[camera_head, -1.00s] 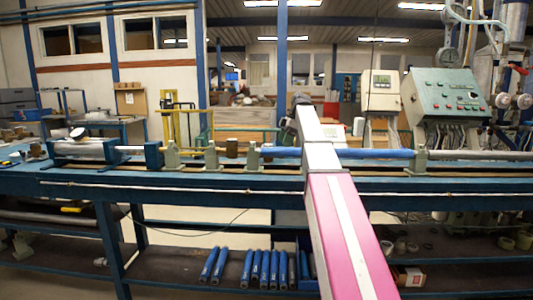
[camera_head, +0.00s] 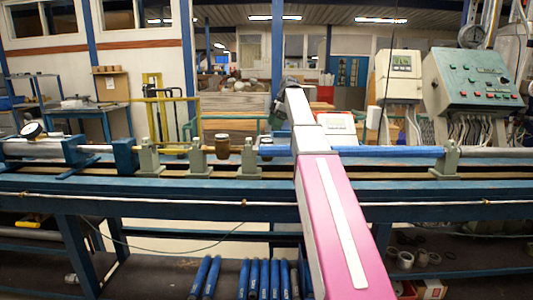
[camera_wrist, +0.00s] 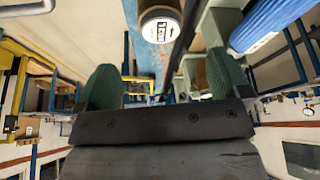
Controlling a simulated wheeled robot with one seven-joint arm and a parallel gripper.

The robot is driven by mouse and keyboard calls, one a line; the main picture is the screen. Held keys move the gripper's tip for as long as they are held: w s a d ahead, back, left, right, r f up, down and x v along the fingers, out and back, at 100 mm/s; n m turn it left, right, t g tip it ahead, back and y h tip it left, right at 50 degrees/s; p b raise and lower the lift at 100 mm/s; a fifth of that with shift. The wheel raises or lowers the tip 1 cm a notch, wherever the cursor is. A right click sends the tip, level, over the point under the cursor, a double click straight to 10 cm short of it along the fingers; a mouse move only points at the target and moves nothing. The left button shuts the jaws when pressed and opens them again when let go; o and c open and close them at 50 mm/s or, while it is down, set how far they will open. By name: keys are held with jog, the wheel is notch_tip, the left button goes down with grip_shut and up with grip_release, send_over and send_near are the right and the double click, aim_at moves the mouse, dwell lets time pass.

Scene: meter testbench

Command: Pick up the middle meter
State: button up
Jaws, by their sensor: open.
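A brown, barrel-shaped meter (camera_head: 222,146) sits upright between two grey-green supports in the head view. A round meter with a white labelled face (camera_wrist: 160,27) shows at the top middle of the wrist view, cut by the frame edge. I cannot tell for certain that these are the same meter. My gripper (camera_wrist: 165,86) has two green padded fingers spread apart, with nothing between them. The meter's face lies beyond the fingertips, apart from them.
A blue workbench (camera_head: 120,211) runs across the head view. A blue pipe (camera_head: 390,152) lies right of my arm, held by a support (camera_head: 451,158). A round dial gauge (camera_head: 33,130) is at the left. A green control box (camera_head: 478,82) stands behind. Several blue cylinders (camera_head: 264,278) lie below.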

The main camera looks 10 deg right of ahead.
aim_at(268, 140)
jog(key=x, duration=0.9)
jog(key=shift+d, duration=0.15)
jog(key=c, duration=1.5)
